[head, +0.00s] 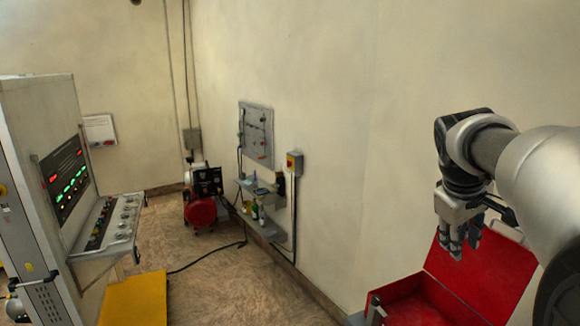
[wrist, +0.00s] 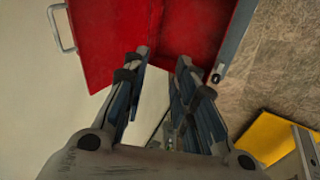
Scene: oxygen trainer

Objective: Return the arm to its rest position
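My gripper (head: 458,250) is at the right of the head view, on my raised arm, with its fingers pointing down. It is above and in front of the open red box (head: 430,300), apart from it as far as I can see. In the wrist view the two fingers of my gripper (wrist: 162,62) are spread with a clear gap between them. A pale flat surface shows in that gap; I cannot tell what it is, and nothing looks clamped. The red box (wrist: 105,40) fills the top of the wrist view.
A control console (head: 50,150) stands at the left, with a yellow block (head: 135,300) at its foot. A red compressor (head: 200,210) is by the far corner. A wall shelf (head: 265,228) holds bottles, below a grey wall panel (head: 256,135). The floor between is mostly clear, with a cable across it.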

